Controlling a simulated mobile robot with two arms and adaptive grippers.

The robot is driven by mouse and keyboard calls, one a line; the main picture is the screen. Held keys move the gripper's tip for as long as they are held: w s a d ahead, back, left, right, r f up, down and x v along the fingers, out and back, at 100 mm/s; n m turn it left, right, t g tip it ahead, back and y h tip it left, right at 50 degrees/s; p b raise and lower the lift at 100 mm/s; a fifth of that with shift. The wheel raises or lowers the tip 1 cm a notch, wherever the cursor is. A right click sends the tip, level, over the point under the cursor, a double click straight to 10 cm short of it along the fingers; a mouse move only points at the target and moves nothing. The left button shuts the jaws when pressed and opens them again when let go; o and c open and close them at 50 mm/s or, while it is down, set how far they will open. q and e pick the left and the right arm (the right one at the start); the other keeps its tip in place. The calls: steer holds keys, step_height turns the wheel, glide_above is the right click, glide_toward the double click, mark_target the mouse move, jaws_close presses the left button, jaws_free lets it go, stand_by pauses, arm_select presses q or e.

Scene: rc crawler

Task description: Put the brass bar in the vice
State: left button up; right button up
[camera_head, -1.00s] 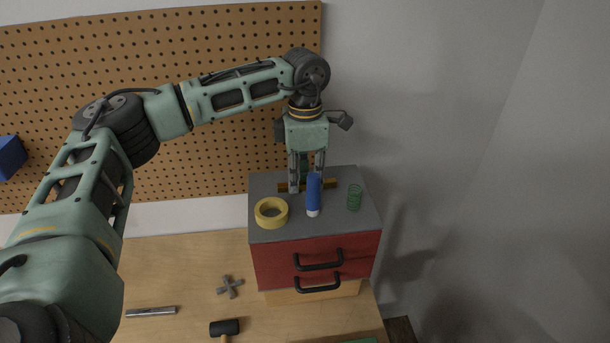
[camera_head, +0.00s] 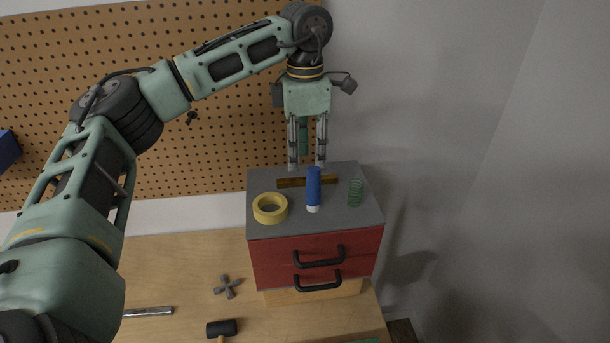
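The brass bar (camera_head: 291,183) lies flat across the grey top of the red drawer cabinet, near its back edge. A blue bottle with a white end (camera_head: 313,190) stands in front of it and hides part of it. My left gripper (camera_head: 307,166) points down just above and behind the bar, its two fingers apart and nothing visible between them. From this angle I cannot tell the exact gap to the bar. I see no vice in this view. My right gripper is not in view.
On the cabinet (camera_head: 272,224) are a yellow tape roll (camera_head: 270,208) and a green spring (camera_head: 355,193). On the wooden bench (camera_head: 185,265) lie a grey cross-shaped part (camera_head: 227,287), a metal rod (camera_head: 147,312) and a black-headed mallet (camera_head: 221,328). A pegboard (camera_head: 220,130) stands behind.

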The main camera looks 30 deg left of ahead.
arm_select(q)
steer(key=shift+o, duration=0.4)
step_height(320, 180, up, 6)
steer(key=shift+f+b, duration=0.15)
steer(key=shift+b, duration=0.65)
steer(key=p, duration=0.2)
glide_above(304, 178)
step_height(304, 178, down, 6)
steer(key=shift+w+a+r, duration=0.1)
steer(key=shift+w+r, duration=0.05)
steer(key=shift+r, duration=0.05)
steer(key=f+p, duration=0.2)
steer(key=f, duration=0.1)
steer(key=f+p, duration=0.1)
steer(key=f, duration=0.1)
steer(key=shift+s, duration=0.25)
steer(key=shift+f, duration=0.45)
jaws_close()
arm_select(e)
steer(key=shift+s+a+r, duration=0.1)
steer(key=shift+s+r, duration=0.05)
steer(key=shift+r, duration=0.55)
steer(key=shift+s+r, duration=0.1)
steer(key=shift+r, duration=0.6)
